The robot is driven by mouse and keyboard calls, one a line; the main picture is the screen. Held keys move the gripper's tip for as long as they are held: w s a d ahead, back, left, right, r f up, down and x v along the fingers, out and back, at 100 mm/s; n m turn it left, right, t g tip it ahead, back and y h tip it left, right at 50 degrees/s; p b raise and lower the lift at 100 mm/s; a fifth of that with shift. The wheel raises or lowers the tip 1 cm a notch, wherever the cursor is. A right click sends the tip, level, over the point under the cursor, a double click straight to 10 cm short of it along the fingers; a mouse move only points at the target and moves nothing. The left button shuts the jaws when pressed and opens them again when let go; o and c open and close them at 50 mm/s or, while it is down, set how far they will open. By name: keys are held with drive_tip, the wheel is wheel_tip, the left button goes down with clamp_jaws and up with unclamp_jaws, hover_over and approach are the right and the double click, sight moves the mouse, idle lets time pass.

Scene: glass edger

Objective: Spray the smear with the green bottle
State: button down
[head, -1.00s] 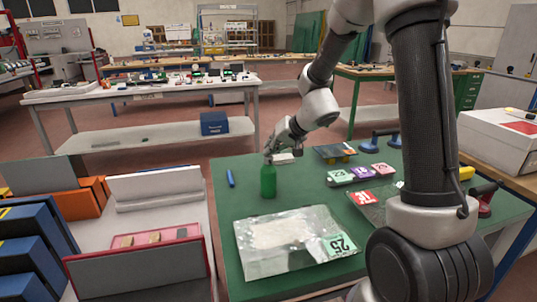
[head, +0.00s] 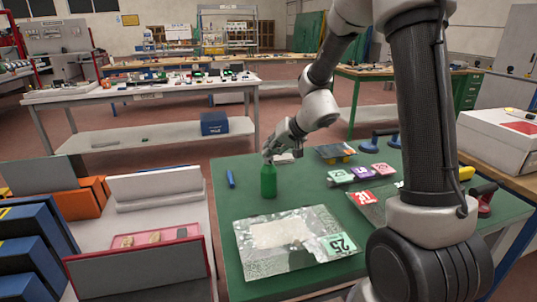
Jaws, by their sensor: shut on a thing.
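The green bottle (head: 268,181) stands upright on the green table (head: 235,214), left of its middle. My gripper (head: 268,158) is at the top of the bottle and shut on it; the fingers are small and partly hide the bottle's neck. A glass pane (head: 295,243) lies flat on the table in front of the bottle, with a "25" tag on its right corner. A pale, whitish smear (head: 280,233) covers the middle of the pane.
Tagged pieces (head: 362,174), another pane with a red tag (head: 362,196) and dark-handled suction cups (head: 395,140) occupy the table's right side.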

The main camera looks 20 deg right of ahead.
drive_tip(key=shift+s+f, duration=0.1)
drive_tip(key=shift+f, duration=0.1)
drive_tip(key=shift+r, duration=3.2)
drive_tip(key=s+d+f+g, duration=0.2)
drive_tip(key=s+g, duration=0.2)
drive_tip(key=s, duration=0.8)
drive_tip(key=s+d+r+h, duration=0.1)
drive_tip(key=s+d+r, duration=0.2)
drive_tip(key=s, duration=0.4)
drive_tip(key=s+d+r+n+h, duration=0.1)
drive_tip(key=s+d+r+h, duration=0.1)
drive_tip(key=s+d, duration=0.3)
drive_tip(key=s+d+r+t+h, duration=0.1)
drive_tip(key=s+d+r, duration=0.3)
drive_tip(key=s, duration=0.6)
drive_tip(key=shift+s+r+n+h, duration=0.2)
drive_tip(key=shift+r+n+h, duration=0.25)
drive_tip(key=shift+h, duration=0.25)
